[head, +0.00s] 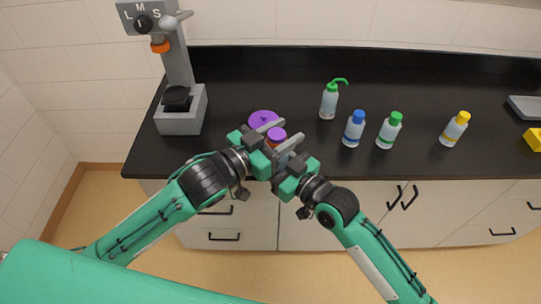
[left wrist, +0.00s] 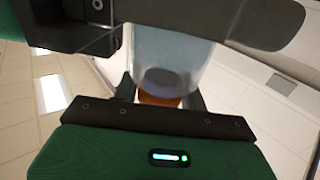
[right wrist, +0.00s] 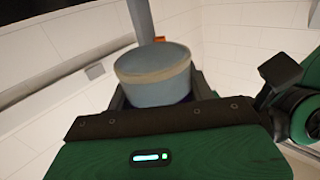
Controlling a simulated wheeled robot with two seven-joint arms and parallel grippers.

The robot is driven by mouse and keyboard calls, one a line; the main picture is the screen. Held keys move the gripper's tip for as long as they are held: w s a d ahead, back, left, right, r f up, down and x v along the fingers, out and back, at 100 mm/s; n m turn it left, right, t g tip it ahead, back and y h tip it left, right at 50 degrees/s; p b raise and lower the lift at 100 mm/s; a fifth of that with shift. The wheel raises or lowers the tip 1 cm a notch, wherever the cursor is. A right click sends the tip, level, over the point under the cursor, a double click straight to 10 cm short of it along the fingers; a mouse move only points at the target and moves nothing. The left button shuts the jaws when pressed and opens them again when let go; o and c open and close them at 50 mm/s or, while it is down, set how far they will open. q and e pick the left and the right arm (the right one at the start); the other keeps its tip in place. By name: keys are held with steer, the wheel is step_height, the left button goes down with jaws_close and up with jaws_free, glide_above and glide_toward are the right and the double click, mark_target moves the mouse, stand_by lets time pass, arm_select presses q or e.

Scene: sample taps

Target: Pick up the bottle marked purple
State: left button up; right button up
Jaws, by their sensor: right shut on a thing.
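The bottle with the purple cap (head: 277,135) is off the counter, between my two grippers. Below its cap a rusty orange part shows; my grippers hide most of its body. My right gripper (head: 286,159) is shut on this bottle. My left gripper (head: 280,136) is open, with its grey fingers spread on either side of the bottle's upper part. In the left wrist view the pale see-through bottle (left wrist: 170,55) shows between the fingers. In the right wrist view a pale round bottle part (right wrist: 153,65) fills the space between the fingers.
A purple disc (head: 263,118) lies on the black counter (head: 230,80) behind my grippers. Blue-capped (head: 354,130), green-capped (head: 389,132) and yellow-capped (head: 454,130) bottles stand to the right. A green-spouted bottle (head: 329,103) stands farther back. A grey machine (head: 180,121) stands left.

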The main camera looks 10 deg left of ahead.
arm_select(q)
steer(key=shift+o, duration=1.1)
